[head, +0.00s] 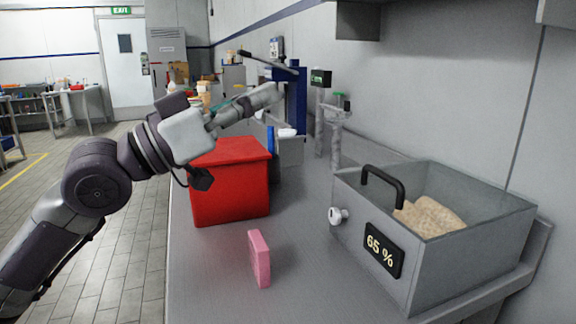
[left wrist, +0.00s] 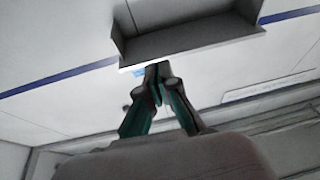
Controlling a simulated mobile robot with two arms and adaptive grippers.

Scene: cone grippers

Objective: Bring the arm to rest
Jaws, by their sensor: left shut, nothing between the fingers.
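My left arm reaches in from the left in the head view. Its gripper (head: 270,97) is raised above the red box (head: 230,188) and points to the right, toward the back of the bench. In the left wrist view the two fingers (left wrist: 158,72) meet at their tips, shut and empty. That view looks up past them at the wall and a grey overhead cabinet (left wrist: 190,42). My right gripper is in neither view.
A pink block (head: 259,260) stands upright on the grey bench (head: 205,275). A grey open bin (head: 465,265) marked 65 % holds tan material at the right. A blue press-like device (head: 296,98) stands behind the red box. The bench front around the pink block is clear.

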